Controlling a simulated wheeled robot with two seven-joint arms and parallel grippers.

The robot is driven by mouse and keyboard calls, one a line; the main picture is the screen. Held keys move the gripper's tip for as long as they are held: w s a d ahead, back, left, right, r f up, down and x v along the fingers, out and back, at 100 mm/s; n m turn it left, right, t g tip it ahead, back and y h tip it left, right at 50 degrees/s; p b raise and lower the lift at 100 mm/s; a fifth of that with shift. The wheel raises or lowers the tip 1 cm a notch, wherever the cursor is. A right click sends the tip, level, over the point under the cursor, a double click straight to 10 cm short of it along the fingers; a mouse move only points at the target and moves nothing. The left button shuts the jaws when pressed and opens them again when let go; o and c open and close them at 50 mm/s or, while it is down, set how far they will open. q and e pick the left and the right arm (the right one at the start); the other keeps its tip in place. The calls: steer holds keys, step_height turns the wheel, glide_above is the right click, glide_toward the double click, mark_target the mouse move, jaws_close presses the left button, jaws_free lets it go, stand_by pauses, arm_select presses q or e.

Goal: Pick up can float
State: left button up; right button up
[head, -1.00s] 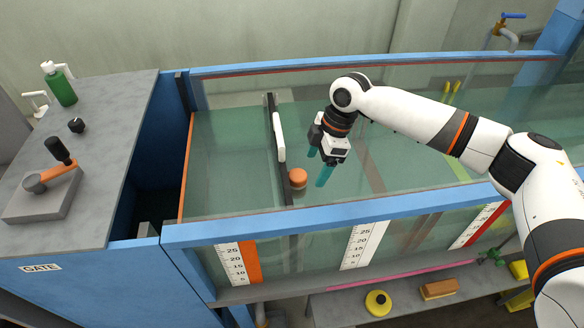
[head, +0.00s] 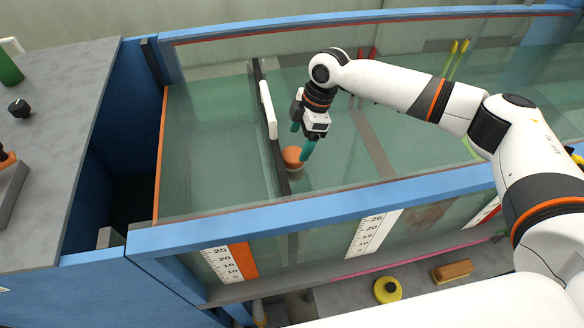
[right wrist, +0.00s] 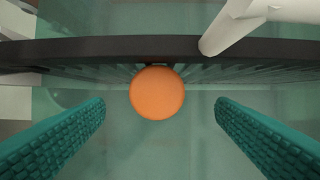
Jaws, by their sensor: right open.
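The can float (head: 292,157) is a short round piece with an orange top. It sits in the water of the glass flume, beside the dark rack across the channel. In the right wrist view the float (right wrist: 157,93) shows as an orange disc, close to the rack's bars. My right gripper (head: 301,140) is open above the float. In the right wrist view its two teal fingers (right wrist: 160,125) stand apart on either side, with the float a little beyond and between them, not touching. My left gripper does not show.
The dark rack (head: 271,130) with a white handle (head: 268,109) crosses the flume just left of the float. The blue near rail (head: 330,205) and far rail bound the channel. A grey bench (head: 60,130) stands left. Open water lies to the right.

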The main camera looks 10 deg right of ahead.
mark_target(295, 154)
steer(key=x, duration=0.3)
steer(key=shift+s+a+f+p, duration=0.15)
steer(key=shift+s+f+p, duration=0.1)
steer(key=shift+p, duration=0.05)
steer(key=p+x, duration=0.1)
steer(key=x, duration=0.4)
steer(key=shift+f+p, duration=0.3)
steer(key=shift+f, duration=0.15)
steer(key=c, duration=1.1)
steer(key=shift+w, duration=0.1)
steer(key=shift+w+r+b, duration=0.1)
steer(key=shift+r+b, duration=0.15)
steer(key=shift+b, duration=0.2)
steer(key=v, duration=0.3)
steer(key=a+b+v, duration=0.1)
steer(key=v, duration=0.3)
steer(key=a+b+v, duration=0.1)
steer(key=v, duration=0.3)
steer(key=shift+w+a+r, duration=0.15)
steer(key=shift+r, duration=0.1)
steer(key=shift+w+d+b, duration=0.95)
steer(key=shift+w+d, duration=1.05)
steer(key=shift+d, duration=0.45)
steer(key=shift+w+d+b, duration=0.9)
steer(key=shift+w+d, duration=1.1)
steer(key=shift+d, duration=0.4)
steer(key=shift+w+d+b, duration=0.95)
steer(key=shift+w+d, duration=1.05)
steer(key=shift+d, duration=0.45)
